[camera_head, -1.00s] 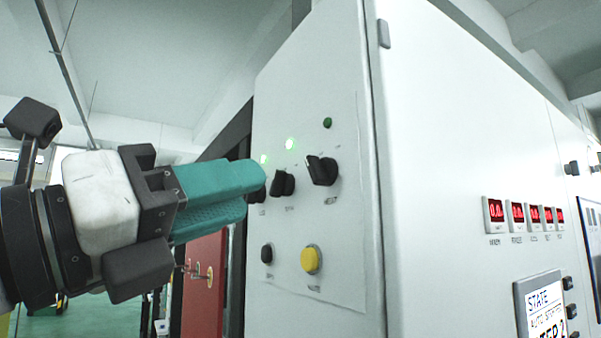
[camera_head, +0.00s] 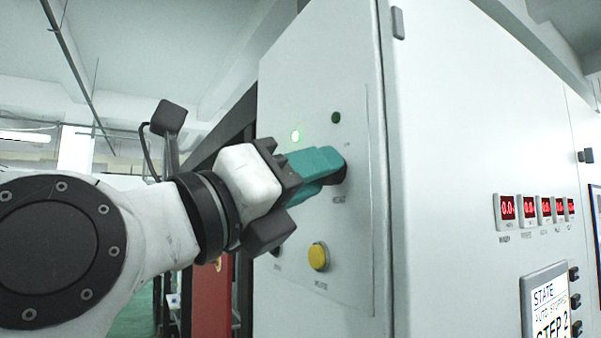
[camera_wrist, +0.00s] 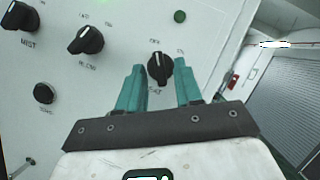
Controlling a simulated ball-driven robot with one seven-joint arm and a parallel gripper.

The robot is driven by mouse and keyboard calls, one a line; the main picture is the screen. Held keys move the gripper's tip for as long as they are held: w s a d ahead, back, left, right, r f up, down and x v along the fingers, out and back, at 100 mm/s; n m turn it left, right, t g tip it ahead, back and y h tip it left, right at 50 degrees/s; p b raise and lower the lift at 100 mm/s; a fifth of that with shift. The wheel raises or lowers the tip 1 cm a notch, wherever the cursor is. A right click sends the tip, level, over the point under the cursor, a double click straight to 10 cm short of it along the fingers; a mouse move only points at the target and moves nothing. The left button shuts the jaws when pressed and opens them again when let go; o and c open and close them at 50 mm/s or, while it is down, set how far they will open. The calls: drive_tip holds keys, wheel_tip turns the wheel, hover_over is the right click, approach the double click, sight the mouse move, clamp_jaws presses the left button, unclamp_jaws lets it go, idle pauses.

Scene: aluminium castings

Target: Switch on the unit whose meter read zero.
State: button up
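My gripper (camera_head: 330,164) has teal fingers and is at the rightmost black knob (camera_head: 339,179) on the white cabinet's side panel. In the wrist view my gripper (camera_wrist: 160,72) is open, one finger on each side of this knob (camera_wrist: 159,67), with gaps visible; contact is unclear. A dark green lamp (camera_head: 336,117) is above this knob. A middle knob (camera_wrist: 86,40) and a left knob (camera_wrist: 20,15) show in the wrist view. Several red meters (camera_head: 507,208) are on the cabinet front; the nearest appears to read 0.0.
A yellow button (camera_head: 318,256) is below the gripper on the panel. A black button (camera_wrist: 44,93) is lower left in the wrist view. A STATE display (camera_head: 549,306) is below the meters. A red panel (camera_head: 208,295) stands behind, left of the cabinet.

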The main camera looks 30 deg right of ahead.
clamp_jaws()
drive_tip(key=shift+f+m+b, duration=0.1)
drive_tip(key=shift+m+b, duration=0.2)
drive_tip(key=shift+b, duration=0.1)
drive_tip(key=shift+w+m+g+b, duration=0.2)
drive_tip(key=shift+m+g+b, duration=1.15)
drive_tip(key=shift+m, duration=1.45)
drive_tip(key=shift+w+m+g+b, duration=0.15)
drive_tip(key=shift+m+g+b, duration=0.65)
drive_tip(key=shift+m+g, duration=1.45)
drive_tip(key=shift+w+m+g+b, duration=0.2)
drive_tip(key=shift+m+g+b, duration=0.85)
drive_tip(key=shift+m, duration=2.3)
